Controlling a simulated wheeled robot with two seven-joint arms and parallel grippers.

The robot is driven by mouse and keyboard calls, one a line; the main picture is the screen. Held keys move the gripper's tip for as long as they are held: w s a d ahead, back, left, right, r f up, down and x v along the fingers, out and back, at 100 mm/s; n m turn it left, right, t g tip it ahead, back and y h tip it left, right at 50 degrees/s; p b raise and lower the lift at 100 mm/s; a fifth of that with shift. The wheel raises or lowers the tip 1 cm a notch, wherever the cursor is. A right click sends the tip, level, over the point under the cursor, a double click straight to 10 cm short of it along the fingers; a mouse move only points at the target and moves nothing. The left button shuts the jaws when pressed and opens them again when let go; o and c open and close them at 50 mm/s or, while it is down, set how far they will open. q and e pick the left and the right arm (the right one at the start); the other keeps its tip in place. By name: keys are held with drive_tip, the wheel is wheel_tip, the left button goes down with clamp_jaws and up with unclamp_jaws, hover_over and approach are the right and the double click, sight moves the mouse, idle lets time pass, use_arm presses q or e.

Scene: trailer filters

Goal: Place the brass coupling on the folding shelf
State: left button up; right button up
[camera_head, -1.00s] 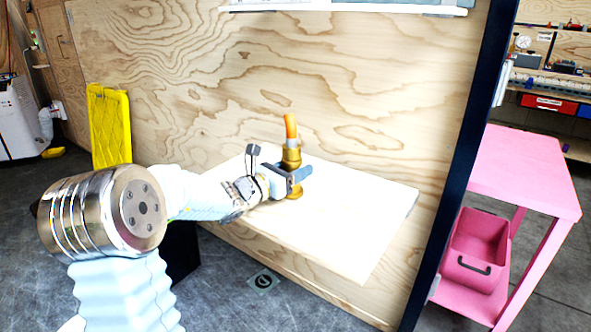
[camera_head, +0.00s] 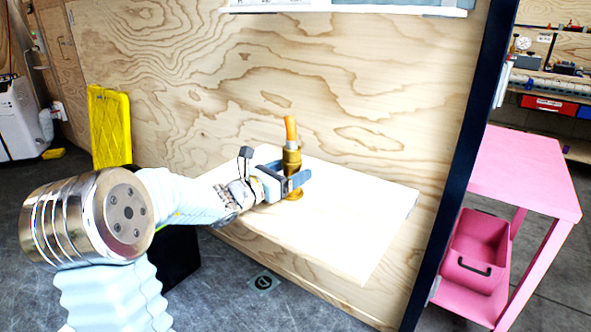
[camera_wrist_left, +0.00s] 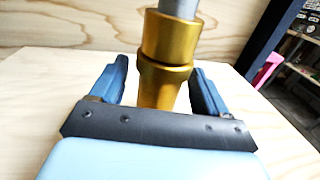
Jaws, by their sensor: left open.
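The brass coupling (camera_head: 292,160) stands upright on the folding shelf (camera_head: 345,215), a pale wooden board on the plywood wall. An orange-tipped piece (camera_head: 290,128) rises from its top. My left gripper (camera_head: 297,181) is at the coupling's lower part, with its fingers open. In the left wrist view the coupling (camera_wrist_left: 168,55) stands between the two blue fingers (camera_wrist_left: 160,85), with a visible gap on each side. The coupling's foot is hidden there behind the gripper's dark front plate. My right gripper is not in view.
The plywood wall (camera_head: 200,80) rises behind the shelf. A dark post (camera_head: 455,190) stands to the right, with a pink cart (camera_head: 525,175) beyond it. A yellow folded crate (camera_head: 109,125) leans at the left. The shelf's right side is clear.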

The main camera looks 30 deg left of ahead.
use_arm(q)
drive_tip(key=v, duration=1)
drive_tip(key=shift+s, duration=0.15)
